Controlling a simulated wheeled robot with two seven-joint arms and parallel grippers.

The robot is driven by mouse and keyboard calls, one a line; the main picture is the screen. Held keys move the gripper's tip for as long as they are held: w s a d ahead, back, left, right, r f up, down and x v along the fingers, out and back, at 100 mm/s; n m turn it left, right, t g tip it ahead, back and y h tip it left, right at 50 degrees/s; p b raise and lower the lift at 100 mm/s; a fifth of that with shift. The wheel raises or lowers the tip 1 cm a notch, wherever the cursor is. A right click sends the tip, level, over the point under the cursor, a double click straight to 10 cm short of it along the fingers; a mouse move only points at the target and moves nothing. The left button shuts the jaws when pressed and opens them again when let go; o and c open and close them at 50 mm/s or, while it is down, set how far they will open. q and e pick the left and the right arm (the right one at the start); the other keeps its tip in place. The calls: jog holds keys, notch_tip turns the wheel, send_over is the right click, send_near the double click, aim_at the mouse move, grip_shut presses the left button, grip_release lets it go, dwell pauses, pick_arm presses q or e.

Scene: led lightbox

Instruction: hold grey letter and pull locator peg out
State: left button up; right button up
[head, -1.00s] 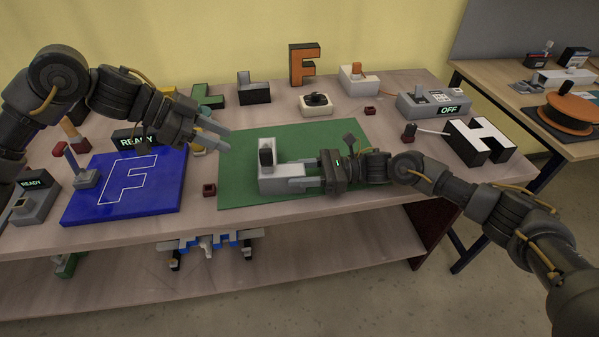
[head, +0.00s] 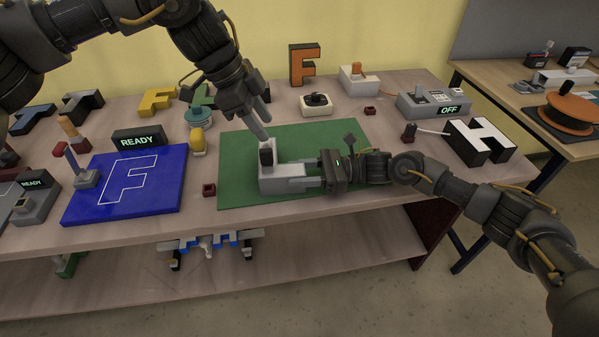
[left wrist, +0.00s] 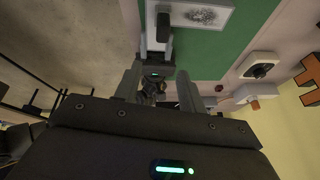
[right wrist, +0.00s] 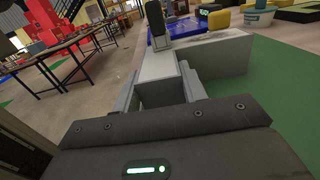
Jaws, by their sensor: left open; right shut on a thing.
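The grey letter (head: 282,183) lies on the green mat (head: 335,140); it also shows in the left wrist view (left wrist: 205,17) and right wrist view (right wrist: 222,52). The dark locator peg (head: 266,157) stands upright at its left end and shows in the left wrist view (left wrist: 163,28) and right wrist view (right wrist: 157,20). My right gripper (head: 316,175) is shut on the letter's right-hand arm. My left gripper (head: 263,128) is open, pointing down, just above and behind the peg in the head view. I cannot tell the exact gap between its fingers and the peg.
A blue board (head: 125,185) with a white F outline lies left of the mat, with a small dark red block (head: 209,190) between them. A yellow bulb-like piece (head: 198,141) stands behind. A white-faced H (head: 480,140) and an OFF box (head: 433,103) are at the right.

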aim_at(264, 150)
pick_arm(q)
jog(key=f, duration=0.1)
jog(key=a+f, duration=0.1)
jog(key=f+y, duration=0.1)
jog(key=shift+w+a+n+g, duration=0.25)
jog(key=shift+a+n+g, duration=0.05)
jog(key=shift+a, duration=0.05)
jog(key=shift+x, duration=3.2)
jog(key=shift+c, duration=0.4)
grip_shut()
jog(key=shift+r, duration=0.15)
jog(key=shift+r, duration=1.1)
